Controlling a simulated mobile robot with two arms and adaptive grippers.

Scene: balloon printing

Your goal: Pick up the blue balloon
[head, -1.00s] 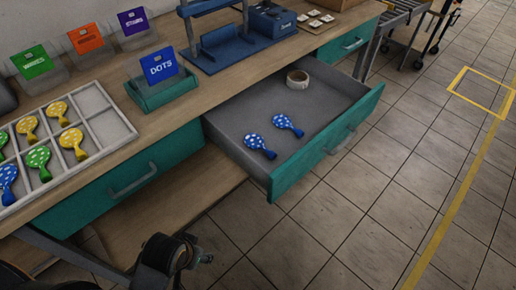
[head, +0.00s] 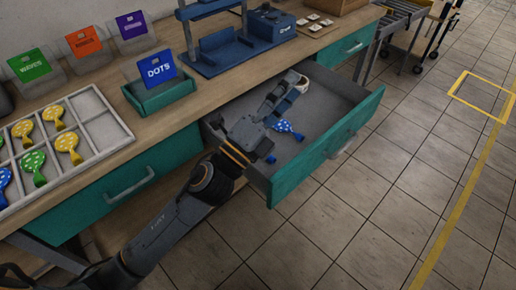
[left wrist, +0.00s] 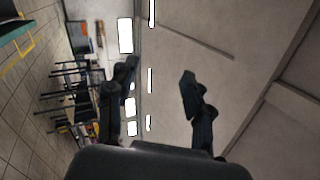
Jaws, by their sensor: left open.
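Another blue balloon (head: 5,179) shows at the left edge of the sorting tray. My right gripper is not in view.
The teal-fronted drawer (head: 335,140) stands pulled out from the wooden workbench. A tape roll (head: 300,91) lies in it, partly covered by my gripper. The sorting tray (head: 108,128) holds yellow and green balloons. A blue DOTS card (head: 158,69) stands in a teal holder.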

